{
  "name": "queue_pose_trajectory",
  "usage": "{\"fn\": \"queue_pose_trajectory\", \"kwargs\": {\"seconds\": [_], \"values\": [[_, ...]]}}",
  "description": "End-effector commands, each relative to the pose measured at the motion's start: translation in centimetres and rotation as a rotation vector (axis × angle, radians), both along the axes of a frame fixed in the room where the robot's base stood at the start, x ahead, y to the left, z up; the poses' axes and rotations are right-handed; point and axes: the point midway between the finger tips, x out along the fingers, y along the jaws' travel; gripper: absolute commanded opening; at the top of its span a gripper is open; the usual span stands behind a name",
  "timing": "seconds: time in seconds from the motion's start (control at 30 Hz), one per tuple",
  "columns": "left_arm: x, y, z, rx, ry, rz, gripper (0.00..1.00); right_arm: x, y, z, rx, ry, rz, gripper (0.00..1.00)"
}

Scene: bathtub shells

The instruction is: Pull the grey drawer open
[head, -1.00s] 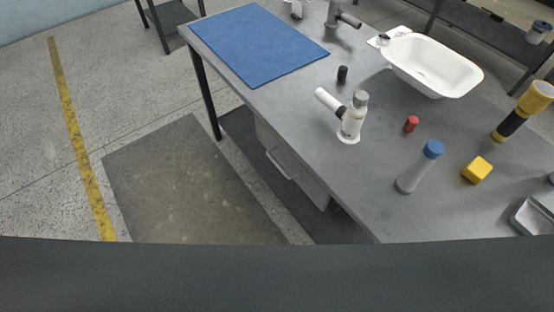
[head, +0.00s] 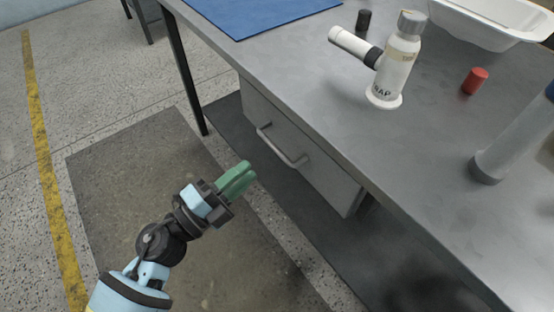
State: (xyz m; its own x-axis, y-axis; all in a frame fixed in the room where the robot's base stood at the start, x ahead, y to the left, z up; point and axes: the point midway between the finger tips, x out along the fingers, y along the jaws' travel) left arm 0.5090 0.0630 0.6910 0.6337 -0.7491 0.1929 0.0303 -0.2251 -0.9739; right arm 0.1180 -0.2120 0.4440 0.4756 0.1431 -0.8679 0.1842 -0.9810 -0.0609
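The grey drawer (head: 316,174) is under the near side of the grey table and looks shut. Its bar handle (head: 281,146) shows on the front face. My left gripper (head: 247,172) is in front of the drawer, a little to the left of and below the handle in the picture, and apart from it. Its green fingers lie close together, and I see nothing between them; whether they are fully shut is not clear. My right gripper is not in view.
The grey tabletop (head: 300,75) carries a white bottle (head: 396,70), a dark cap (head: 363,20), a red cap (head: 474,80), a grey cylinder (head: 515,145), a white basin (head: 495,18) and a blue mat (head: 255,12). The floor mat (head: 110,170) before the drawer is clear.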

Motion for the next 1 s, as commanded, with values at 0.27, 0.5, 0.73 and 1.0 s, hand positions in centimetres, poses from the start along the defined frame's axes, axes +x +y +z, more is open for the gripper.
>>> {"fn": "queue_pose_trajectory", "kwargs": {"seconds": [0.27, 0.5, 0.73, 1.0], "values": [[1.1, -1.0, -0.4, 0.087, -0.093, -0.054, 0.26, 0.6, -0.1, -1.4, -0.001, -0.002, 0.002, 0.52], [1.7, -1.8, 0.0, 0.084, -0.093, -0.052, 0.26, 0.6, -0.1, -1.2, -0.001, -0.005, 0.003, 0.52], [3.6, -4.4, 0.5, 0.083, -0.091, -0.051, 0.26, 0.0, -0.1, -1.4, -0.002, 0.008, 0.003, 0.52], [5.4, -6.8, 1.0, 0.084, -0.09, -0.051, 0.26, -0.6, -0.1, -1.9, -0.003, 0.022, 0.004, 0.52]]}}
